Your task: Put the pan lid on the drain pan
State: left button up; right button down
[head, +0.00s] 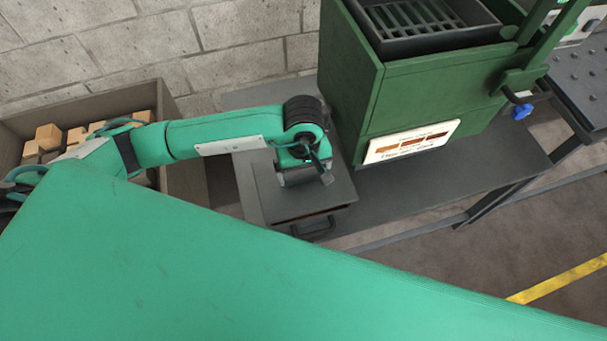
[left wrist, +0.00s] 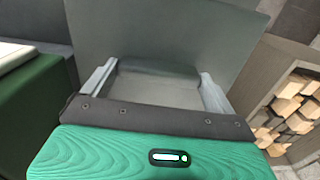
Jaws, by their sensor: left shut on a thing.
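The pan lid (head: 338,188) is a flat dark grey plate at the middle of the head view. The drain pan lies below it; its front handle (head: 314,232) sticks out under the lid's near edge. The lid looks level over the pan, but I cannot tell whether it rests on the rim or hangs just above. My left gripper (head: 305,178) is over the lid and shut on it. In the left wrist view its two fingers (left wrist: 158,85) flank a dark grey bar. The grip itself is partly hidden. My right gripper is not in view.
A grey bench (head: 480,178) carries the pan and a green machine (head: 350,85) with a label, close to the right of the lid. A crate of wooden blocks (head: 185,150) stands at the left. A block wall (head: 150,45) is behind.

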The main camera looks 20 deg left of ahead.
aim_at(304, 174)
pick_arm(q)
notch_tip(304, 174, down, 3)
jog(key=shift+f+p, duration=0.2)
jog(key=shift+p, duration=0.35)
jog(key=shift+f, duration=0.2)
jog(key=shift+f+b, duration=0.15)
jog(key=shift+b, duration=0.25)
jog(key=shift+f+b, duration=0.2)
jog(key=shift+b, duration=0.1)
jog(key=o, duration=0.7)
jog(key=shift+c, duration=0.2)
jog(key=shift+o, duration=0.7)
jog(key=shift+r+p, duration=0.4)
jog(key=shift+p, duration=0.1)
jog(key=shift+r+p, duration=0.35)
jog(key=shift+p, duration=0.05)
notch_tip(304, 174, up, 11)
jog(key=b, duration=0.2)
jog(key=shift+f+b, duration=0.15)
jog(key=shift+b, duration=0.2)
jog(key=shift+r, duration=0.4)
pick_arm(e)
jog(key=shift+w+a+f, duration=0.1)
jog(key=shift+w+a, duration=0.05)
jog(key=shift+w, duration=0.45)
